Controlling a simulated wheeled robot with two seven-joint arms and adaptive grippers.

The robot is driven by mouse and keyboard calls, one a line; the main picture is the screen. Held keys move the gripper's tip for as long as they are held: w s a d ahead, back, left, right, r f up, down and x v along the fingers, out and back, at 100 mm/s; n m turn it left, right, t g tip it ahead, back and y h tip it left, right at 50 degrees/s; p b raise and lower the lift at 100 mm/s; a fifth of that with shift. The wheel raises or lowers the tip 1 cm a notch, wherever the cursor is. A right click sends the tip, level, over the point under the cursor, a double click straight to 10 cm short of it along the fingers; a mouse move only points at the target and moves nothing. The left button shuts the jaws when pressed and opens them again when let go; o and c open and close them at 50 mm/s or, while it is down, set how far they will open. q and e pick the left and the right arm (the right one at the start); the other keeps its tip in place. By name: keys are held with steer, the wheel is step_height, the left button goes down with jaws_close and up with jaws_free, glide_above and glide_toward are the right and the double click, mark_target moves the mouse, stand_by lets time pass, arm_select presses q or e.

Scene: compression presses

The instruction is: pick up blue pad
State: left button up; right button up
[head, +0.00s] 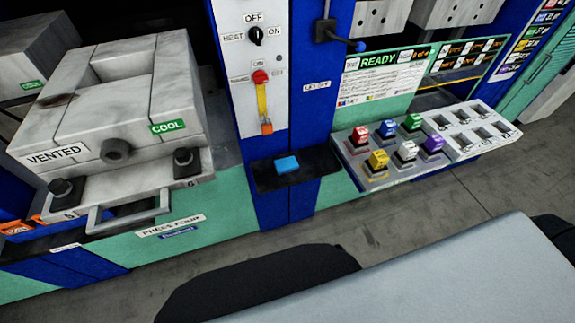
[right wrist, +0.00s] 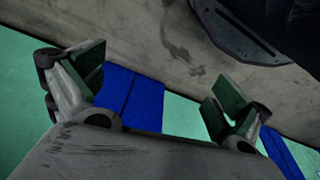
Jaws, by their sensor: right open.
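The blue pad (head: 287,164) lies on a small black shelf (head: 265,180) that juts from the blue column, in the middle of the head view. My right gripper (right wrist: 155,98) shows only in the right wrist view. Its two green-padded fingers are spread wide with nothing between them. Behind the fingers are a green and blue panel and grey floor. The blue pad is not seen in the right wrist view, so I cannot tell how far the gripper is from it. My left gripper is not in view.
A grey press (head: 120,100) marked VENTED and COOL stands left of the shelf. A rack (head: 375,180) with several coloured blocks stands to the right. A switch panel (head: 258,60) with a red-knobbed lever is above.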

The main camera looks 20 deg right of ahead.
steer(key=w+a+r+t+y+b, duration=0.15)
steer(key=w+r, duration=0.25)
steer(key=r, duration=0.6)
steer(key=w+a+r, duration=0.3)
steer(key=w+r, duration=0.1)
steer(key=r, duration=0.6)
steer(key=w+a+r+t, duration=0.15)
steer(key=w+r, duration=0.25)
steer(key=r, duration=0.6)
steer(key=w+a+r+n+g+y, duration=0.1)
steer(key=w+a+r+n, duration=0.1)
steer(key=w+a+r, duration=0.45)
steer(key=w+d+r+m+h, duration=0.2)
steer(key=w+d+r+m, duration=0.2)
steer(key=w+d, duration=0.4)
steer(key=w+r, duration=0.1)
steer(key=w, duration=0.2)
steer(key=shift+g+h, duration=0.35)
steer(key=shift+g, duration=0.05)
steer(key=shift+f, duration=0.15)
